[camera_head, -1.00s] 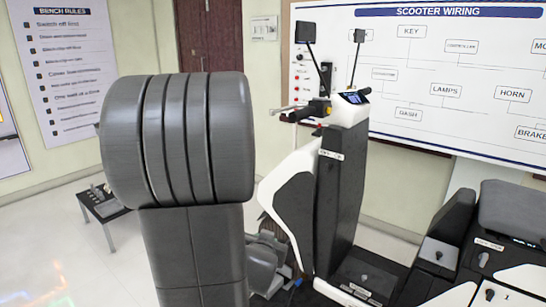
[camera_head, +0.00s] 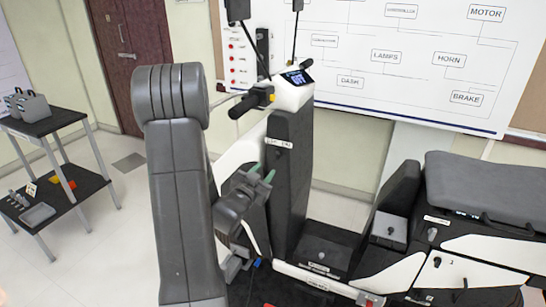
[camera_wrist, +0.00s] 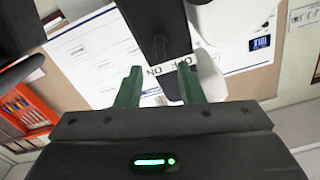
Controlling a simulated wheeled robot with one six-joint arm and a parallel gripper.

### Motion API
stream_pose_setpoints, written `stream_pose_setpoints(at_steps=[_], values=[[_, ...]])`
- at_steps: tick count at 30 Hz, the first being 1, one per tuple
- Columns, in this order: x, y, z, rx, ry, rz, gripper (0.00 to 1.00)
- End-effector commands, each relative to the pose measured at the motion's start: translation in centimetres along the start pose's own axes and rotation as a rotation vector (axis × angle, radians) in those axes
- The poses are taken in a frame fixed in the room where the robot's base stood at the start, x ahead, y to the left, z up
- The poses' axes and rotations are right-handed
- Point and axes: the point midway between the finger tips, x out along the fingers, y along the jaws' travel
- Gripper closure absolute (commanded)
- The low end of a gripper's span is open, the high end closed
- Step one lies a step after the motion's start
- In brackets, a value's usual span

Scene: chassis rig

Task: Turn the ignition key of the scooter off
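The scooter (camera_head: 290,190) stands with its dark front column upright and a small lit display (camera_head: 297,78) on top. A white OFF/ON label (camera_head: 279,143) is on the column; in the wrist view the label (camera_wrist: 172,67) appears upside down. A small grey part by the label, apparently the ignition key (camera_wrist: 160,44), shows in the wrist view; I cannot tell which mark it points to. My gripper (camera_head: 262,171) is close in front of the column, just below the label in the head view. Its green fingers are apart and empty; in the wrist view the gripper (camera_wrist: 159,70) frames the label.
The handlebar (camera_head: 252,101) and mirrors rise above my gripper. The scooter's seat (camera_head: 500,185) and side panels with small switches are at right. A two-shelf cart (camera_head: 50,125) stands at left. A wiring board (camera_head: 400,60) hangs behind.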

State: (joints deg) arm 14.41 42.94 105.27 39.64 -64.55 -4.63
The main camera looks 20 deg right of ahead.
Motion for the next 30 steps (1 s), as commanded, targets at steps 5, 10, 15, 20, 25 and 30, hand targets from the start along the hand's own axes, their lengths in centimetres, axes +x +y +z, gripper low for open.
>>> stream_pose_setpoints(at_steps=[5,10,15,20,25,30], values=[[3.9,0.0,-0.3,0.0,-0.001,0.002,0.65],[6.4,0.0,-0.1,0.0,-0.002,0.0,0.65],[7.7,0.0,-0.1,0.0,-0.001,0.0,0.65],[7.9,0.0,0.0,0.0,-0.002,0.0,0.65],[7.9,0.0,0.0,0.0,-0.001,-0.001,0.69],[7.9,0.0,0.0,0.0,-0.001,-0.001,1.0]])
